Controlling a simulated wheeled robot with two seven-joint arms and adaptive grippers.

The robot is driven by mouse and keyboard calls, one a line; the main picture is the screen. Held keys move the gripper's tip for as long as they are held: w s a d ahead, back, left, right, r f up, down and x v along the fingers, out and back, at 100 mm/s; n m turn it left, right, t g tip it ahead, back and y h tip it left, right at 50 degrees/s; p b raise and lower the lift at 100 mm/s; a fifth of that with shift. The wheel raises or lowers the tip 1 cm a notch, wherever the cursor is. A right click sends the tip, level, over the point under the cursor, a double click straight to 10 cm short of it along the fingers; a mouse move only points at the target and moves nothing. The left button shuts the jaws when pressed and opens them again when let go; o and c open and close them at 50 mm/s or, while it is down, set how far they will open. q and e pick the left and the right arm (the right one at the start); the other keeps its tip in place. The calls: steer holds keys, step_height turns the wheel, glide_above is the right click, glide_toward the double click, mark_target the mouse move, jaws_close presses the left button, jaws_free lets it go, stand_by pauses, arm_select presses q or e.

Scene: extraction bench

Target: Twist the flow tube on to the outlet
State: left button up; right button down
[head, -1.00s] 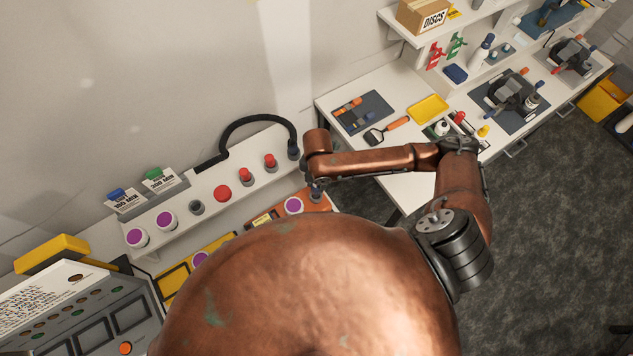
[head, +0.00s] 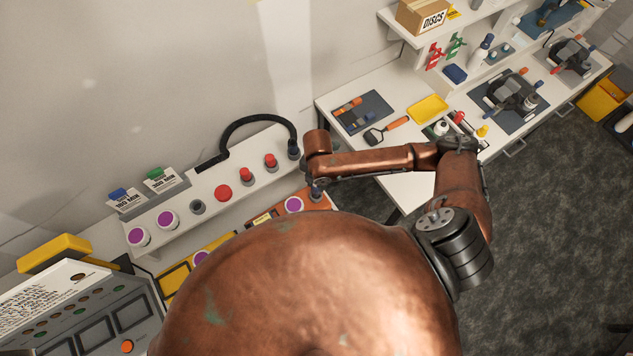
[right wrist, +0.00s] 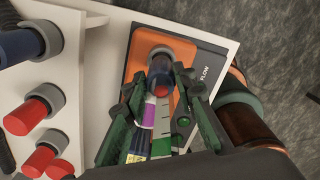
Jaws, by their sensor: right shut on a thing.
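My right gripper (right wrist: 170,90) has its green fingers closed around a narrow tube, the flow tube (right wrist: 161,90), in the right wrist view. Something red shows near the tube's far end, between the fingertips. That end lies at a grey, round fitting, the outlet (right wrist: 160,51), on an orange panel marked FLOW. I cannot tell whether the tube is seated or only touching. In the head view the same gripper (head: 316,183) hangs under the copper forearm over the orange panel (head: 322,204), mostly hidden by the arm. My left gripper is not in view.
A white bench with tools (head: 387,131) stands at the right.

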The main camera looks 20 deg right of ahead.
mark_target(316, 187)
stand_by(0.4)
steer(key=shift+p, duration=0.45)
steer(key=shift+f+b, duration=0.65)
steer(key=shift+f, duration=1.2)
steer(key=shift+r+m+p, duration=0.2)
steer(key=shift+m+p, duration=0.2)
steer(key=shift+p, duration=0.2)
steer(key=shift+m, duration=0.6)
steer(key=m, duration=0.3)
steer(key=shift+f, duration=0.2)
steer(key=m, duration=0.4)
